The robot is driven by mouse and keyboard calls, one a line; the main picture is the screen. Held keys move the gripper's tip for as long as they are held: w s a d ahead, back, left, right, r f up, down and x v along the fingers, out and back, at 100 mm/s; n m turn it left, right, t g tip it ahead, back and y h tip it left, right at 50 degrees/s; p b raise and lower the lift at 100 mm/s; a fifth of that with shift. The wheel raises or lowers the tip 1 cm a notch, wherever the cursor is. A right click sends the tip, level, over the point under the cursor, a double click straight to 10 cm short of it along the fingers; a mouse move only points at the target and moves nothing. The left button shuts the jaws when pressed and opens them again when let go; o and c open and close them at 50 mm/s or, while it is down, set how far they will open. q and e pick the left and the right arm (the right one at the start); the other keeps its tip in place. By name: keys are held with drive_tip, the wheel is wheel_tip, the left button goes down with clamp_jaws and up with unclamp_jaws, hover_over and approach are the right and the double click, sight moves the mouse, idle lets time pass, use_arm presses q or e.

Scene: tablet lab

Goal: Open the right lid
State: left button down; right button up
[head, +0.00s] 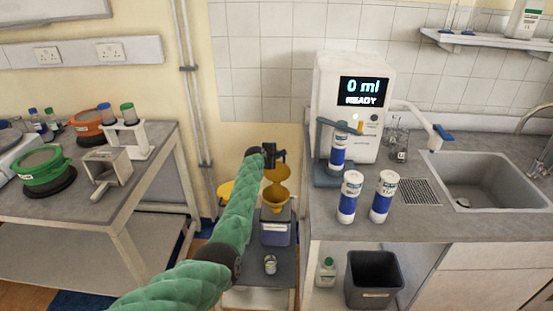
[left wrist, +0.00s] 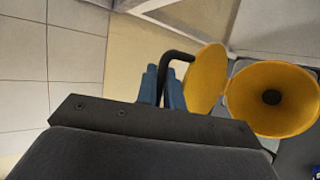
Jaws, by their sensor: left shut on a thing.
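In the head view, the right yellow funnel (head: 273,196) sits on a grey labelled container (head: 275,229), with its mouth showing. Its round yellow lid (head: 279,173) stands raised at the funnel's back edge. In the left wrist view, the lid (left wrist: 205,82) is tilted up beside the open funnel (left wrist: 285,100). The blue fingers of my left gripper (left wrist: 163,84) are shut on the lid's black bent handle (left wrist: 178,56). In the head view my left gripper (head: 270,155) is above the lid. My right gripper is in neither view.
Another yellow funnel (head: 225,190) is partly hidden behind my left arm. A metal cup (head: 270,264) stands on the low shelf in front. The right counter (head: 430,226) holds a dispenser (head: 318,80) and blue-white bottles (head: 348,196). A left table (head: 95,205) holds lab items.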

use_arm(q)
drive_tip(key=shift+w+g, duration=0.3)
drive_tip(key=shift+w, duration=0.55)
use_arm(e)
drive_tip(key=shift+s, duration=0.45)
